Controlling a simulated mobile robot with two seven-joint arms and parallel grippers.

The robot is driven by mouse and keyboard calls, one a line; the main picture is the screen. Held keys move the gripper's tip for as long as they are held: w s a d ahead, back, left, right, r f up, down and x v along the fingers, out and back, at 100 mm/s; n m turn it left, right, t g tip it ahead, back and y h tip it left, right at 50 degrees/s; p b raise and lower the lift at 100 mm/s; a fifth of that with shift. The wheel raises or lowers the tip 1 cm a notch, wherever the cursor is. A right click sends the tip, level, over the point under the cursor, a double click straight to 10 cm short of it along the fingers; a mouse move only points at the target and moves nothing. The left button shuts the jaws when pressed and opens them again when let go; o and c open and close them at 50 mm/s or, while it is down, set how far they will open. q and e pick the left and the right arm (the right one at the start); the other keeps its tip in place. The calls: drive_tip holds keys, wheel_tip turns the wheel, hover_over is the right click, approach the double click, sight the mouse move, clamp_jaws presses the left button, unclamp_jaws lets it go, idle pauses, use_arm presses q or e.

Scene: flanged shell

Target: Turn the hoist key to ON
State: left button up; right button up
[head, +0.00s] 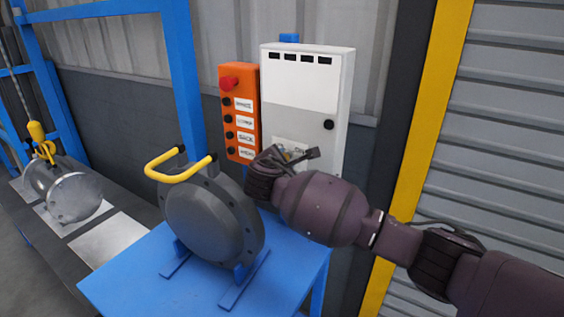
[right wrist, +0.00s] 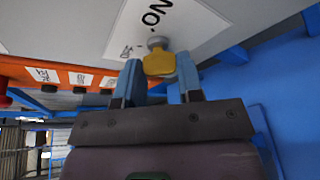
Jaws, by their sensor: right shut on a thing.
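The hoist key has a yellow grip (right wrist: 159,64) and a pale round stem in the right wrist view. It sits at a white label plate (right wrist: 185,30) on the face of the white control cabinet (head: 305,85). Large black letters, N and O, show upside down on the plate; the lettering to their left is cut up and hard to read. My right gripper (right wrist: 160,80) has its two blue fingers shut on the key grip. In the head view this gripper (head: 285,160) is at the cabinet's lower front and hides the key. My left gripper is not in view.
An orange button box (head: 240,135) with a red knob stands left of the cabinet. Another shell (head: 75,197) hangs by a yellow hook at left.

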use_arm(q)
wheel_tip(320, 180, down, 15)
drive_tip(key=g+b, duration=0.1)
drive_tip(key=b, duration=1.5)
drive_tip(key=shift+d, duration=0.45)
use_arm(e)
drive_tip(key=shift+f+m+t+h, duration=0.25)
drive_tip(key=shift+m+t, duration=0.7)
drive_tip(key=shift+m, duration=1.8)
drive_tip(key=shift+f+m+t+h, duration=0.25)
drive_tip(key=shift+m+t, duration=0.65)
drive_tip(key=shift+m, duration=1.8)
drive_tip(key=shift+f+m+t+h, duration=0.1)
drive_tip(key=shift+m+t+h, duration=0.6)
drive_tip(key=shift+m, duration=2.05)
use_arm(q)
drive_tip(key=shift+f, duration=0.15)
use_arm(e)
drive_tip(key=shift+r+t+y, duration=0.1)
drive_tip(key=shift+t+y, duration=0.15)
drive_tip(key=shift+y, duration=0.05)
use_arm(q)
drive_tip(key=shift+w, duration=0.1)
use_arm(e)
drive_tip(key=o, duration=0.9)
drive_tip(key=shift+r, duration=0.15)
drive_tip(key=shift+o, duration=0.2)
